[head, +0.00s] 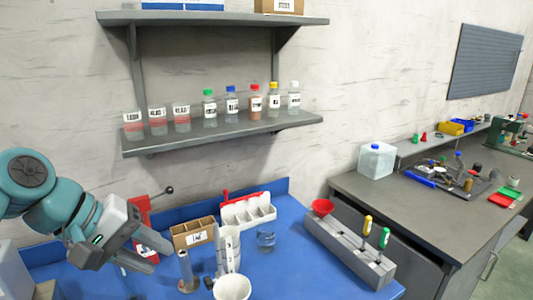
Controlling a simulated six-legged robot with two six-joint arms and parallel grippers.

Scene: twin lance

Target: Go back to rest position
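My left gripper (150,264) is at the lower left of the head view, at the end of my teal and grey arm. My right gripper is out of view.
Beside the gripper stand a red press-like device (141,212), a cardboard box (193,233), a white rack (248,210) and a white cup (232,288). A shelf (220,133) with several bottles hangs above. A grey tool holder (350,250) stands at right.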

